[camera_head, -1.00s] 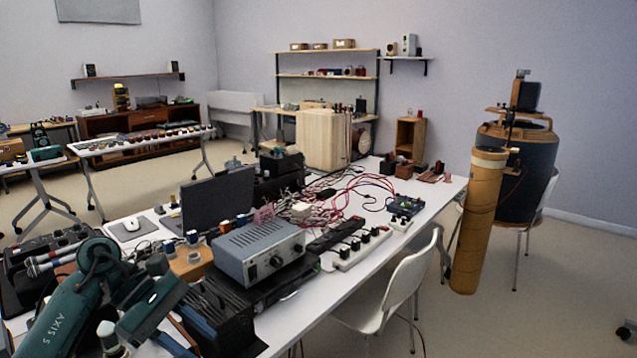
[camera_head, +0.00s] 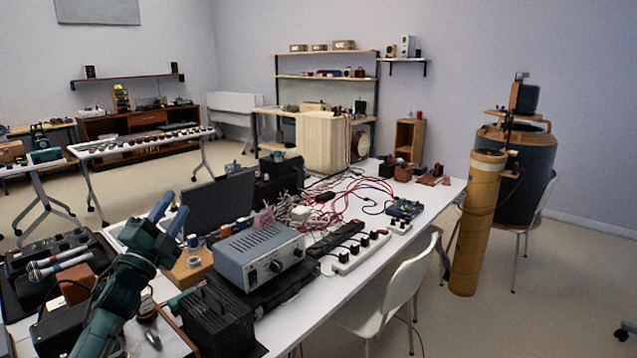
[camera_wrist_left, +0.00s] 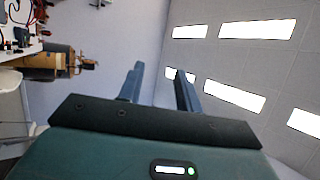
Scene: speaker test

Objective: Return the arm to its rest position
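My left arm (camera_head: 112,300) is teal and comes in from the lower left over the near left end of the white table. My left gripper (camera_head: 174,204) points up and a little right, in front of the dark monitor (camera_head: 222,203). Its two blue fingers stand apart with nothing between them. The left wrist view also shows the open gripper (camera_wrist_left: 158,72), with wall and ceiling lights beyond. My right gripper does not show in either view.
Near my left arm are a grey power supply (camera_head: 258,252), a black ribbed box (camera_head: 216,318), microphones (camera_head: 62,263) and a wooden block with jars (camera_head: 185,275). A white chair (camera_head: 395,290) and an orange cylinder (camera_head: 475,225) stand to the right. The space above the table is clear.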

